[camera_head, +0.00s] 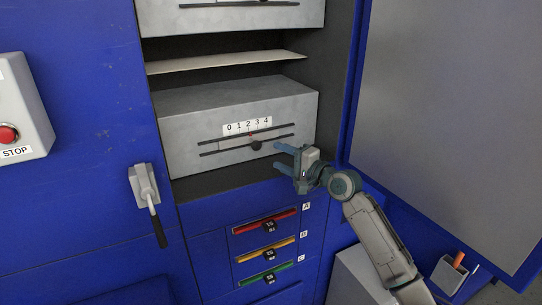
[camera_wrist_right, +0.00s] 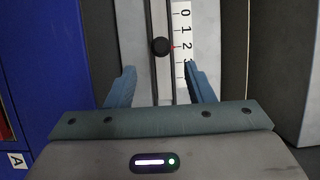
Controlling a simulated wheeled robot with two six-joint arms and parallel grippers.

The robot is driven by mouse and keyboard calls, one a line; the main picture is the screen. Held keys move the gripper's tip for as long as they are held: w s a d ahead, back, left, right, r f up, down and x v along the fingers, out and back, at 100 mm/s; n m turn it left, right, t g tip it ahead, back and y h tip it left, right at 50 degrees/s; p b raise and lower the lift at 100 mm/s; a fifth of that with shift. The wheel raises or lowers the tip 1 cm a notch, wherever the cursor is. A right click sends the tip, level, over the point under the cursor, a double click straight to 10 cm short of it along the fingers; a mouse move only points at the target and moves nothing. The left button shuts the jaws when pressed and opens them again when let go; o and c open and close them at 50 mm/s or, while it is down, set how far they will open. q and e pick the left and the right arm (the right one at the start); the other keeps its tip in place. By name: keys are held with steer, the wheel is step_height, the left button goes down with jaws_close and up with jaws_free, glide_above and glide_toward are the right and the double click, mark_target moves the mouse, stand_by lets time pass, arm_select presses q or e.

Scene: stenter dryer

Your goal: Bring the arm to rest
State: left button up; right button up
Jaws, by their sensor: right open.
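My right gripper (camera_head: 281,157) is open and empty, with its two blue fingers pointing at the front of a grey metal box. It is just right of the black slider knob (camera_head: 255,145) and apart from it in the head view. In the right wrist view, the open fingers (camera_wrist_right: 160,80) are apart, and the knob (camera_wrist_right: 160,46) shows beyond the fingertips, level with the 2 on the white scale (camera_wrist_right: 184,40). My right arm comes in from the lower right, bent at the wrist. My left gripper is not seen.
The grey box (camera_head: 190,110) sits in a recess of the blue cabinet. Below it are red, yellow and green slots (camera_head: 265,221) marked A, B and C. A lever (camera_head: 145,185) and a STOP box (camera_head: 25,110) are left. An open door (camera_head: 460,110) stands close right of my arm.

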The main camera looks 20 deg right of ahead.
steer(key=shift+s+d, duration=0.15)
steer(key=shift+s, duration=0.25)
steer(key=shift+f, duration=0.1)
